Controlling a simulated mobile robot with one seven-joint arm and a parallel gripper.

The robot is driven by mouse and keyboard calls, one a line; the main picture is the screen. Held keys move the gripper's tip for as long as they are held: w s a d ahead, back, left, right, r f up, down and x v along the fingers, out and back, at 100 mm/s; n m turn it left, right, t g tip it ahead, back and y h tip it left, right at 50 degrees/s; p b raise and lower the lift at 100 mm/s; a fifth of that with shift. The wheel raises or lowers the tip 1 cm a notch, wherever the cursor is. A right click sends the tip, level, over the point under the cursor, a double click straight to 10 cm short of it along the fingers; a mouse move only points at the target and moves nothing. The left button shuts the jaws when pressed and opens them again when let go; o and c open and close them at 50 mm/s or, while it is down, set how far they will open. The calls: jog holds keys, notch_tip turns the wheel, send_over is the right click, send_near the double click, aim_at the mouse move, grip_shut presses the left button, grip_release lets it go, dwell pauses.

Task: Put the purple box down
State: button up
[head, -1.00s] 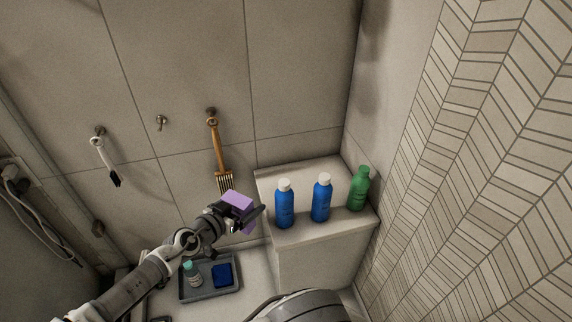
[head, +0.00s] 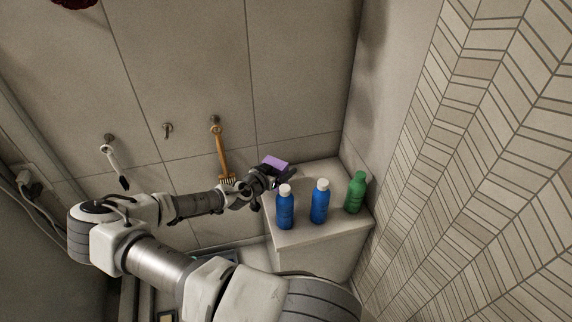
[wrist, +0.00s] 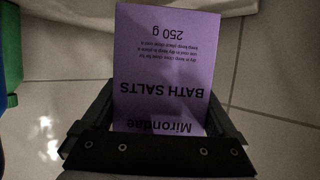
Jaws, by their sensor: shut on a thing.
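The purple box (head: 275,162) is in my gripper (head: 275,176), just behind and above the left blue bottle in the head view. In the wrist view the purple box (wrist: 167,70) fills the middle, with upside-down "BATH SALTS" and "250 g" lettering. My gripper (wrist: 160,125) is shut on it, one finger on each side. In the head view the gripper is at the back left part of the white ledge (head: 315,235). I cannot tell whether the box touches the ledge.
Two blue bottles (head: 285,210) (head: 319,205) and a green bottle (head: 355,193) stand along the ledge. A brown brush (head: 221,150) and a white-handled brush (head: 114,165) hang on the tiled wall to the left. The ledge behind the bottles looks clear.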

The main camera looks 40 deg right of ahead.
jog(key=d, duration=0.2)
jog(key=w+d, duration=0.1)
jog(key=shift+d, duration=0.4)
jog(key=shift+d+f, duration=0.1)
jog(key=shift+f+b, duration=0.55)
jog(key=shift+f, duration=1.1)
jog(key=shift+f, duration=0.1)
jog(key=o, duration=1.3)
jog(key=shift+p+v, duration=1.1)
jog(key=shift+v, duration=5)
